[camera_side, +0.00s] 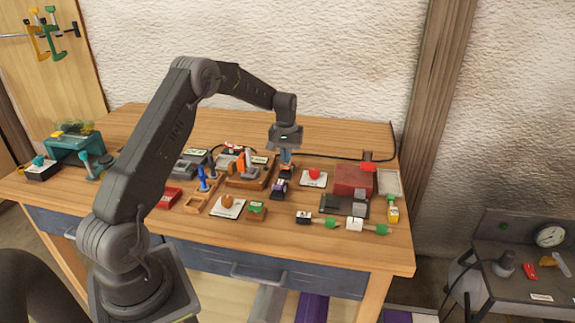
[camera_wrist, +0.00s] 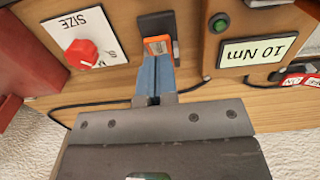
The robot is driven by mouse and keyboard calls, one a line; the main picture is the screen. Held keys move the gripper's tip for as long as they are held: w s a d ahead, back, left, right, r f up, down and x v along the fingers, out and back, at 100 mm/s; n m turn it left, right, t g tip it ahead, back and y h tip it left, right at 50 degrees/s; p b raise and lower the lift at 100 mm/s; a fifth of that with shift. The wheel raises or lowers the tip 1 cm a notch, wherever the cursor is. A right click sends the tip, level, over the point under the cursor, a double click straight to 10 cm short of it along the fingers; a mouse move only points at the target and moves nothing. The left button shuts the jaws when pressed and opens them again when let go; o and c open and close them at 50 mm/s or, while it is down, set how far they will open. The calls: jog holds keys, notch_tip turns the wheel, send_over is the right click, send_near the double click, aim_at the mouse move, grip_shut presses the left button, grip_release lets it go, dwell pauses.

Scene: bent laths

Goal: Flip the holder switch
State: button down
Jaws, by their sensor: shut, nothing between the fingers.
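My gripper (camera_wrist: 155,65) is shut, its two blue fingers together with nothing between them. In the wrist view the fingertips are right at a small orange piece (camera_wrist: 157,45) with lettering, set on a dark grey plate (camera_wrist: 173,24). I take this to be the holder switch, but its position cannot be told. Whether the fingers touch it is unclear. In the side view my gripper (camera_side: 286,158) points down over the middle of the bench, just above small dark parts (camera_side: 280,187) with a purple patch.
A red knob (camera_wrist: 82,53) on a white SIZE plate lies beside the fingers. A red box (camera_side: 352,180) and blue pegs (camera_side: 202,178) stand nearby.

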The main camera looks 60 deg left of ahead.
aim_at(286, 167)
jog(key=shift+f, duration=1.1)
dwell(0.4)
jog(key=shift+r, duration=3.55)
